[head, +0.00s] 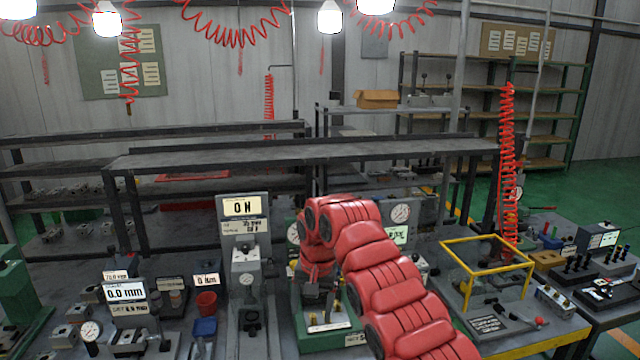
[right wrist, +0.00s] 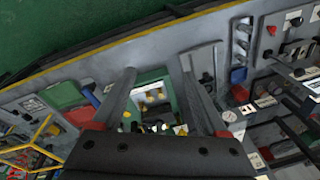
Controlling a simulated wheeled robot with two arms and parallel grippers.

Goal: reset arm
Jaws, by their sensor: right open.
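My right arm, in padded red, reaches in from the lower right of the head view and bends down over the bench. My right gripper (head: 320,302) points down at a green station in the middle and is partly hidden by the arm. In the right wrist view the two grey fingers of the right gripper (right wrist: 162,92) stand wide apart with nothing between them. The green station (right wrist: 152,98) with small brass-coloured and white parts shows beyond the fingers. Whether a finger touches it cannot be told. My left arm and gripper are not seen.
A red cup (head: 207,303) and a blue bin (head: 204,327) are further left. A yellow frame (head: 487,252) stands to the right. A long grey shelf (head: 290,153) runs behind.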

